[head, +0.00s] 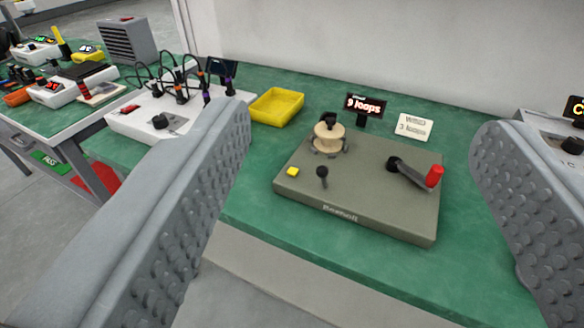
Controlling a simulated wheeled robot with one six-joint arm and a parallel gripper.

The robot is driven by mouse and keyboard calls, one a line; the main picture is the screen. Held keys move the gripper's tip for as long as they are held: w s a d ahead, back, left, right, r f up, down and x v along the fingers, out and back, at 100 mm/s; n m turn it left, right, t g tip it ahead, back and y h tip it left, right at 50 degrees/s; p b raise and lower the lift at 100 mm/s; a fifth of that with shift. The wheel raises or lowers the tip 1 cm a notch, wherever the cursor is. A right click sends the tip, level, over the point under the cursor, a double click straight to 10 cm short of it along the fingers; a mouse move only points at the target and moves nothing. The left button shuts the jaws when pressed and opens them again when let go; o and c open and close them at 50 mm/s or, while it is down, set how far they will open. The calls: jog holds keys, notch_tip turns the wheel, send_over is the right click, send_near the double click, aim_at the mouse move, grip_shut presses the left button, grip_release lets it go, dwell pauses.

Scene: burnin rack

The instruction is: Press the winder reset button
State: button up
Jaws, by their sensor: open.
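The winder (352,209) is a flat grey-green box on the green bench, ahead of me. It carries a wooden spool (328,138) at the back left, a crank with a red handle (434,176) at the right, and a small black knob lever (322,172) near the front. A small yellow button (293,172) sits at its front left corner; I cannot read a label on it. A small display (366,105) behind the winder reads "9 loops". My gripper (365,150) is open and empty, its two grey fingers wide apart, short of the winder and touching nothing.
A yellow tray (277,106) stands behind left of the winder. A white device with cables (155,115) stands further left, partly behind my left finger. A small white card (414,126) stands behind the winder. Another device (560,145) is at the right edge. Bare green bench (255,210) surrounds the winder.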

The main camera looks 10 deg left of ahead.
grip_shut()
dwell(1.5)
